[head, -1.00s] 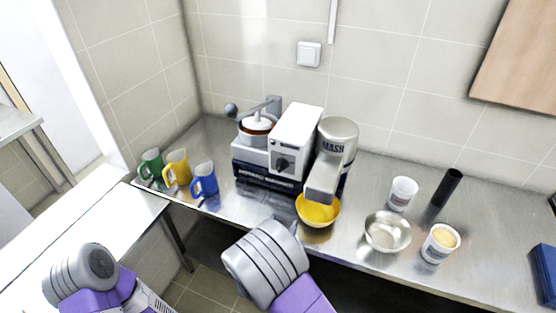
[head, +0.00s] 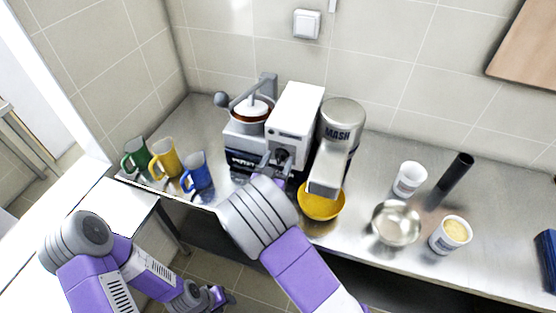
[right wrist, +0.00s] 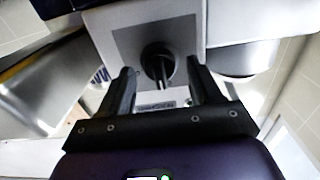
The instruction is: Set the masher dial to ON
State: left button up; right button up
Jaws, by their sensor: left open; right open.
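The masher is a white boxy machine (head: 297,108) with a steel cylinder marked MASH (head: 342,122) at its right. Its black dial (right wrist: 158,60) sits on a grey panel on the front face, with a protruding grip bar. My right gripper (right wrist: 161,82) is open, its two dark fingers on either side of the dial with gaps visible. In the head view the right gripper (head: 277,163) is at the machine's front and partly hides the dial. The dial's setting cannot be read. My left gripper (head: 217,296) is open and empty, low in front of the counter.
A yellow bowl (head: 321,203) stands under the masher's spout. Green (head: 135,155), yellow (head: 165,158) and blue (head: 196,172) mugs stand at left. A steel bowl (head: 396,223), two white tubs (head: 410,178) (head: 450,235) and a black cylinder (head: 455,178) stand at right.

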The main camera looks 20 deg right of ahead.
jog(key=shift+w+d, duration=0.15)
jog(key=shift+w, duration=0.05)
jog(key=c, duration=1)
